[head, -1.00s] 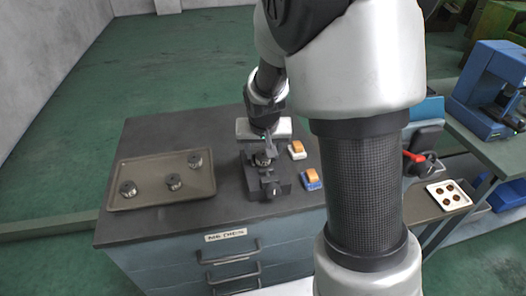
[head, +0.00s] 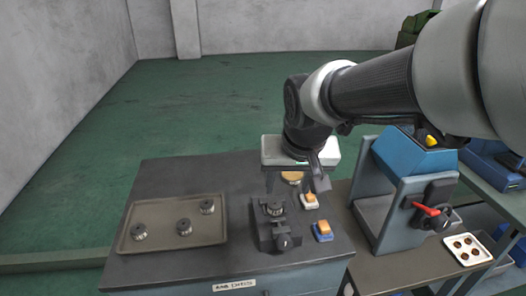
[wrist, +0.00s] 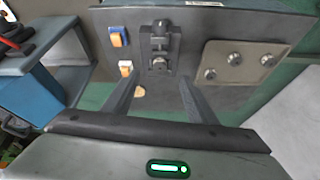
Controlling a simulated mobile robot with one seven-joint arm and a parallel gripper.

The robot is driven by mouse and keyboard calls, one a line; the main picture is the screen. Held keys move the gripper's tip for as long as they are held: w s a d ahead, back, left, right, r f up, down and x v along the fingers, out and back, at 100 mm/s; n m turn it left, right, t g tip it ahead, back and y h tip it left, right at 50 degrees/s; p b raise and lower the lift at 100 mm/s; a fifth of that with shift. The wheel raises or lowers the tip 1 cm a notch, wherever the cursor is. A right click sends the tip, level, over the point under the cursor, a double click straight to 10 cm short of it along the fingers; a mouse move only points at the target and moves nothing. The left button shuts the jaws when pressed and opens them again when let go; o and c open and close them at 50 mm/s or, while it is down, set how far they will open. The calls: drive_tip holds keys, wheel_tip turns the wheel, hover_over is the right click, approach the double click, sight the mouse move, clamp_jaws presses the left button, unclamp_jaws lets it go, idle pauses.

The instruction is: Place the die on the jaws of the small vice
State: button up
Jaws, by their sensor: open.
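The small vice (head: 268,235) stands on the dark bench top (head: 180,172). A dark, round metal die (head: 274,207) rests on top of it at the jaws. In the wrist view, the die (wrist: 158,64) shows on the near end of the vice (wrist: 160,40). My gripper (head: 297,188) is open and empty, above and slightly behind the vice, apart from the die. In the wrist view its fingertips (wrist: 159,80) are spread with nothing held between them. I cannot tell exactly how the die sits on the jaws.
A tray (head: 135,217) with three similar round pieces lies left of the vice. Two orange-topped blocks (head: 310,199) (head: 323,230) sit right of it. A tan round object (head: 291,178) shows behind it. A blue-grey machine with a red handle (head: 427,210) stands at right.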

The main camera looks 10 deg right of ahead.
drive_tip(key=s+r+n, duration=0.1)
drive_tip(key=s+r, duration=0.2)
drive_tip(key=s, duration=0.9)
drive_tip(key=shift+s+r+n+t, duration=0.25)
drive_tip(key=shift+s+n+t, duration=0.05)
drive_tip(key=shift+s+t, duration=0.1)
drive_tip(key=shift+d, duration=0.1)
